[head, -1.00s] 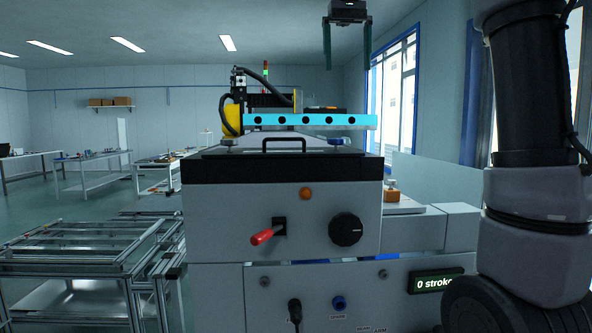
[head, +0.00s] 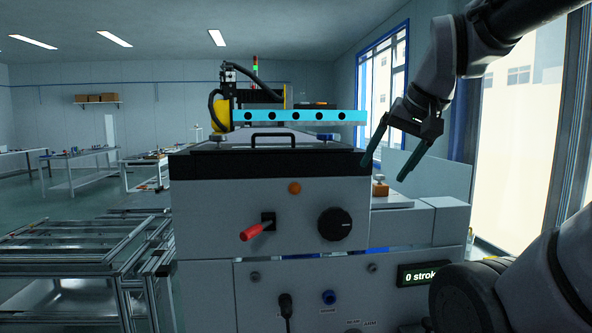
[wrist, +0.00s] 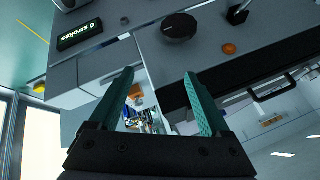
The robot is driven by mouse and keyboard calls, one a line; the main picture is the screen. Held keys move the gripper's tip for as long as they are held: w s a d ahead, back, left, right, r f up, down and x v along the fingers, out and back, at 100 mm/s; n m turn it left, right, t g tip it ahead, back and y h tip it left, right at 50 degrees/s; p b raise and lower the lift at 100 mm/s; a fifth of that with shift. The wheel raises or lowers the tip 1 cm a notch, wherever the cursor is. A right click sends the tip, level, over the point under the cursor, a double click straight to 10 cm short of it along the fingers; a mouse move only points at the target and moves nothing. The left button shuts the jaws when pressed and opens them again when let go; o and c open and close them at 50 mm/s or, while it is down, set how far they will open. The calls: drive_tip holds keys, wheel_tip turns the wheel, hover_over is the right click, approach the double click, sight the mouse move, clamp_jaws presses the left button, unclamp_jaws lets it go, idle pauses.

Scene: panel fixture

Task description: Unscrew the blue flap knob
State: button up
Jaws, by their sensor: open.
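The grey panel fixture (head: 300,220) stands in the middle of the head view, with a black-edged lid and handle (head: 270,136) on top. A small blue knob (head: 322,137) sits on top at the right of the lid, partly under the cyan bar. A blue round fitting (head: 329,297) is low on the front; I cannot tell for sure which is the flap knob. My gripper (head: 385,172) is open and empty, pointing down at the right of the lid's edge. In the wrist view the open green fingers (wrist: 160,73) have nothing between their tips; no blue knob is clear there.
A cyan bar (head: 300,116) spans above the lid. The front has a red lever (head: 252,231), black dial (head: 335,224) and orange button (head: 294,188). A stroke display (head: 424,274) reads 0. An orange block (head: 380,189) sits at the right. A metal frame stands left.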

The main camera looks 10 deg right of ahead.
drive_tip(key=w+a+r+m+g+h, duration=0.1)
drive_tip(key=w+a+r+m+g, duration=0.3)
drive_tip(key=w+r, duration=0.7)
wheel_tip(320, 180, up, 6)
drive_tip(key=m+g+h, duration=0.1)
drive_tip(key=m+g, duration=0.2)
drive_tip(key=m, duration=0.4)
hover_over(325, 140)
drive_tip(key=w, duration=0.2)
drive_tip(key=f, duration=1)
drive_tip(key=shift+d+f, duration=0.3)
drive_tip(key=shift+f, duration=0.1)
clamp_jaws()
